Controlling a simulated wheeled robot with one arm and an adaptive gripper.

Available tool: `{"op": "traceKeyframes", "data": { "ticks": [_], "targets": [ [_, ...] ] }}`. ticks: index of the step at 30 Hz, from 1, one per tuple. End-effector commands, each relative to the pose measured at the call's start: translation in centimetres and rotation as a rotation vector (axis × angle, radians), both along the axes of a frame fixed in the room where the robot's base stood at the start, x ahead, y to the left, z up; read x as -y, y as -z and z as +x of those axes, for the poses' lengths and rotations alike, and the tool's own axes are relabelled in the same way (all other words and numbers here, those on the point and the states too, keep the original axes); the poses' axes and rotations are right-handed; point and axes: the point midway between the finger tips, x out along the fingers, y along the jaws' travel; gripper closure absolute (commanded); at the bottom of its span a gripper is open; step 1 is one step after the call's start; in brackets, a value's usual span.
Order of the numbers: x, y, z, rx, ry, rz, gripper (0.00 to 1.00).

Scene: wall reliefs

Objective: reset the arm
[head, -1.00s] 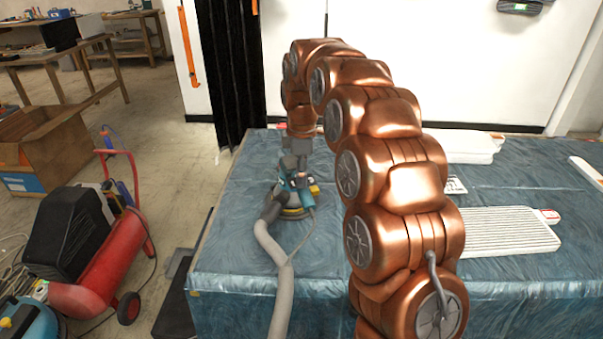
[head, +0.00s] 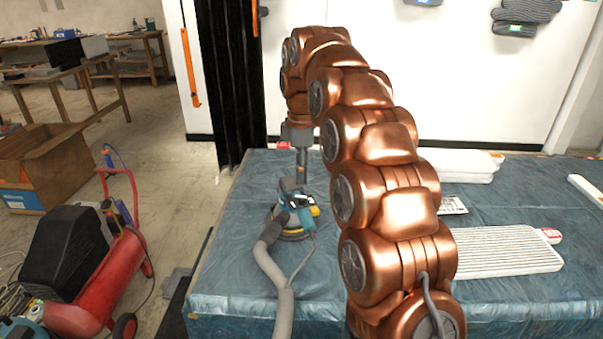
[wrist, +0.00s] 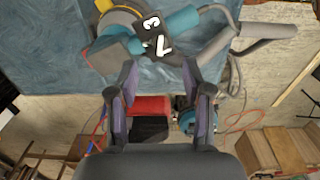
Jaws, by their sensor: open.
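My copper-coloured arm arches over the blue-covered table (head: 240,300) in the head view. My gripper (head: 302,172) points down just above a teal and black sander (head: 296,208), with a grey hose attached. In the wrist view my gripper (wrist: 160,88) has its two dark fingers spread apart with nothing between them. The sander (wrist: 180,25) lies beyond the fingertips, marked with white figures, its hose running off to the right. The sander stands on the table, near its left side.
A white ribbed panel (head: 500,252) and a white slab (head: 470,166) lie on the table to the right of my arm. A red compressor (head: 100,285) and a cardboard box (head: 45,165) stand on the floor at left. A black curtain (head: 232,80) hangs behind.

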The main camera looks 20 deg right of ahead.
Motion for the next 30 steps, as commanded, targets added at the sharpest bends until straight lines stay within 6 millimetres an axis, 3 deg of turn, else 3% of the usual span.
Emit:
{"op": "traceKeyframes", "data": {
  "ticks": [7,11,30],
  "targets": [
    [0.0,-0.1,-0.3,-0.001,0.007,0.0,0.51],
    [-0.1,-0.6,-1.6,-0.009,0.044,0.002,0.51],
    [-0.5,-2.4,-14.4,-0.056,0.424,-0.004,0.51]
  ]
}}
